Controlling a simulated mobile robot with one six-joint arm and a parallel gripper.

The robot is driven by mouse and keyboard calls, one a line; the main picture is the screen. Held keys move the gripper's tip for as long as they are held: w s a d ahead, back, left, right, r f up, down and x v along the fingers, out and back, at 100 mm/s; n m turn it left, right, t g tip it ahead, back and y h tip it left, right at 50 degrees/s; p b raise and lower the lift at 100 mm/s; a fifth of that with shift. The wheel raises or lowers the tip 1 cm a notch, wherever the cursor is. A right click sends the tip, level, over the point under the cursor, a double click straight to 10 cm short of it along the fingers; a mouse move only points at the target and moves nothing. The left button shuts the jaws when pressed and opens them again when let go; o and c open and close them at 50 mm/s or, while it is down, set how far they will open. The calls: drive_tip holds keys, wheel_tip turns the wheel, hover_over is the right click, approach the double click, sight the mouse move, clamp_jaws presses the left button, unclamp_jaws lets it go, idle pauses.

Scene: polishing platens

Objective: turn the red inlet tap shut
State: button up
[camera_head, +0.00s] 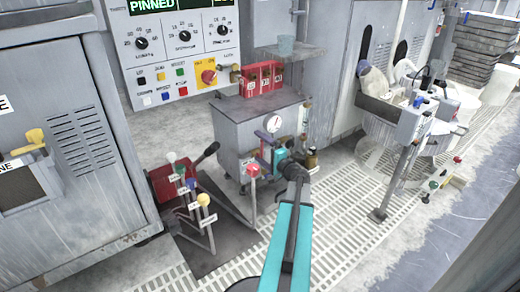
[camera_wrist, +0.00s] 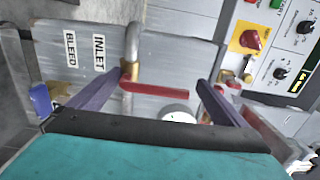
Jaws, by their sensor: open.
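In the wrist view the red inlet tap (camera_wrist: 158,88) is a red bar lever on a brass fitting at the lower end of a grey pipe (camera_wrist: 132,42). The lever points right, roughly crosswise to the pipe. An INLET label (camera_wrist: 99,52) is to its left. My gripper (camera_wrist: 162,80) is open, its two dark fingers on either side of the lever. The left fingertip is close to the brass fitting; contact cannot be told. In the head view my gripper (camera_head: 282,160) is at the front of the grey cabinet (camera_head: 240,133); the tap is not clear there.
A BLEED label (camera_wrist: 70,49) and blue handle (camera_wrist: 40,98) are left of the tap. A white gauge (camera_wrist: 178,114) is partly hidden below the lever. Coloured-knob levers (camera_head: 190,185) and a red-topped post (camera_head: 252,172) stand left of my arm. Grated floor (camera_head: 345,210) lies right.

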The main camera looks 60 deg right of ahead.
drive_tip(key=p+v, duration=0.4)
drive_tip(key=v, duration=0.9)
drive_tip(key=shift+s+p, duration=0.35)
drive_tip(key=shift+p, duration=0.05)
drive_tip(key=shift+r, duration=0.15)
